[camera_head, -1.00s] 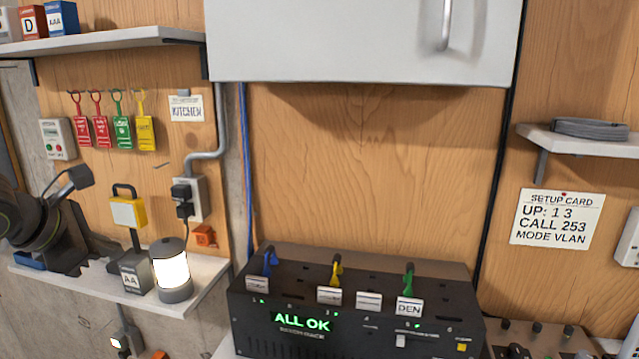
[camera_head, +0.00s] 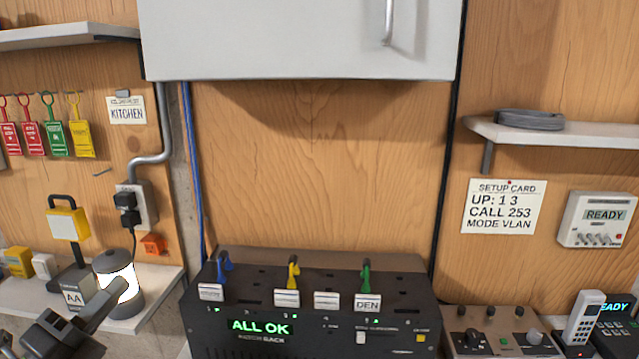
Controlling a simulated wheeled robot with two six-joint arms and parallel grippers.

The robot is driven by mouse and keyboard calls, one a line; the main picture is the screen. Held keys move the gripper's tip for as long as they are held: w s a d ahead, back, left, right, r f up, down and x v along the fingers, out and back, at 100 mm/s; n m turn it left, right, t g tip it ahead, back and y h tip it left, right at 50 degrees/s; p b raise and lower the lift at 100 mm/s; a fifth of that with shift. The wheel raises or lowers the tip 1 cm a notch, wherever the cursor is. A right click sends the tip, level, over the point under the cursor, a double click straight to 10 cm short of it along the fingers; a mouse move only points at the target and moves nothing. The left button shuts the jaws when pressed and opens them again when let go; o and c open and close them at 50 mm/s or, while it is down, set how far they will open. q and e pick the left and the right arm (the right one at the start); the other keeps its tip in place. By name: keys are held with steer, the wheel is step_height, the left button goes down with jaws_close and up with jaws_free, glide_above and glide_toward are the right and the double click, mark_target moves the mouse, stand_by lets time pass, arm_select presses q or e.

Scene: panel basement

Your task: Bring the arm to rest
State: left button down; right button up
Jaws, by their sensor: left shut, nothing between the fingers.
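My left gripper (camera_head: 118,290) comes in at the lower left corner of the head view. Its dark fingers are shut with nothing between them. They overlap the lit lantern (camera_head: 119,264) in the picture; I cannot tell whether they touch it. The rest of the left arm is mostly cut off by the frame edge. My right gripper is not in view.
The lantern, a yellow work lamp (camera_head: 67,224) and an AA box (camera_head: 74,298) stand on the left shelf. The black patch box (camera_head: 304,328) reads ALL OK. A handset (camera_head: 582,318) stands at the right. A grey cabinet (camera_head: 290,40) hangs above.

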arm_select(q)
steer(key=s+a+f+n+g+y, duration=0.3)
steer(key=a+f+n+y, duration=0.2)
steer(key=f+n+y, duration=0.45)
steer(key=s+a+f+n+g+y, duration=0.35)
steer(key=f+n+y, duration=0.35)
steer(key=f+n, duration=0.45)
steer(key=s+d+f+n+g+h, duration=0.2)
steer(key=s+d+f+n+g, duration=0.25)
steer(key=s+f, duration=0.35)
steer(key=s+d+f+n+g+h, duration=0.35)
steer(key=s+f+g, duration=0.25)
steer(key=s, duration=0.4)
step_height(320, 180, down, 25)
steer(key=a+m+g, duration=0.1)
steer(key=s+d+f+g, duration=0.1)
steer(key=s+f, duration=1.4)
steer(key=f, duration=0.1)
